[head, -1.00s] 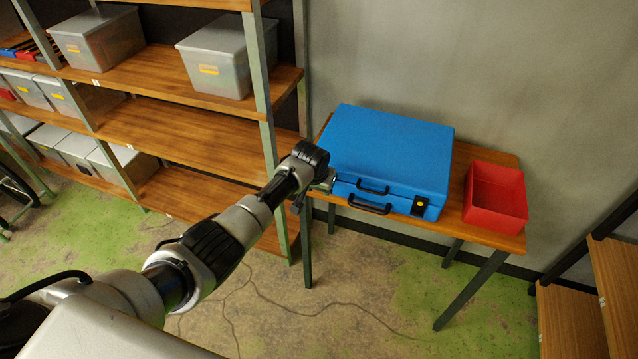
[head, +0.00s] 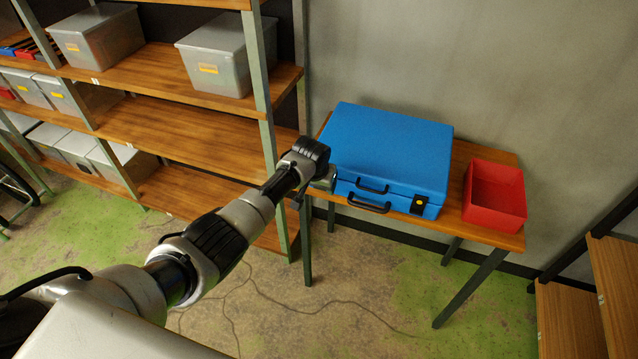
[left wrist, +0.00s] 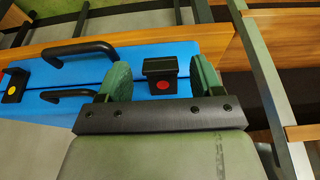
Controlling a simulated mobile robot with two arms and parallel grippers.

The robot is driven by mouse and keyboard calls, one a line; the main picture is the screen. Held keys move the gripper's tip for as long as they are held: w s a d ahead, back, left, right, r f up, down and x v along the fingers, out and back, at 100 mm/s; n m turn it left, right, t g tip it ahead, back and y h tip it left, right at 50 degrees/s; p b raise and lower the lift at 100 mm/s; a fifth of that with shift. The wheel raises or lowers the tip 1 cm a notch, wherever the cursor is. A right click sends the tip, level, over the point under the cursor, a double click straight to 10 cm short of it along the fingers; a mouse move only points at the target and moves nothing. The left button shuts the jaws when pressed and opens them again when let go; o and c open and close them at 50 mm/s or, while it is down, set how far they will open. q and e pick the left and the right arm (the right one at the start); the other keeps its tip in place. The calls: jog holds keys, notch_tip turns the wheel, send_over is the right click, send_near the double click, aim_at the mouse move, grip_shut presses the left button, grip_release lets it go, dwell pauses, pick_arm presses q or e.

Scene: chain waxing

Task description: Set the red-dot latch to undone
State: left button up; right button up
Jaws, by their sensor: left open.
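The blue case (head: 390,150) lies closed on a small wooden table, its black handles at the front. In the left wrist view the red-dot latch (left wrist: 160,78) is a black block with a red dot on the case's front face. My left gripper (left wrist: 161,82) is open, with one green finger on each side of the latch; I cannot tell whether they touch it. In the head view my left gripper (head: 326,180) is at the case's front left corner and hides this latch. The yellow-dot latch (head: 419,205) is at the front right. My right gripper is not in view.
A red open box (head: 495,195) stands on the table (head: 455,226) right of the case. Wooden shelving (head: 190,130) with grey bins is close on the left. A second wooden rack is at the lower right. The floor before the table is clear except for thin cables.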

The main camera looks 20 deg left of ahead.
pick_arm(q)
jog(key=shift+r, duration=0.1)
jog(key=v, duration=1)
jog(key=shift+s+r, duration=0.15)
jog(key=shift+r, duration=0.1)
jog(key=s+a+f+b, duration=0.1)
jog(key=s+f, duration=0.4)
jog(key=f, duration=0.6)
jog(key=s+a+f+g, duration=0.1)
jog(key=s+f, duration=0.5)
jog(key=f, duration=0.4)
jog(key=s+a+f+b, duration=0.1)
jog(key=s+f, duration=0.4)
jog(key=f, duration=0.6)
jog(key=s+f, duration=0.5)
jog(key=s, duration=0.7)
jog(key=s+f+m+g+b, duration=0.1)
jog(key=s+f, duration=0.5)
jog(key=s, duration=0.7)
jog(key=s+f+m, duration=0.1)
jog(key=s+f, duration=0.5)
jog(key=s, duration=0.7)
jog(key=shift+s+a+f+g, duration=0.15)
jog(key=shift+s+f+g, duration=0.05)
jog(key=shift+g, duration=0.2)
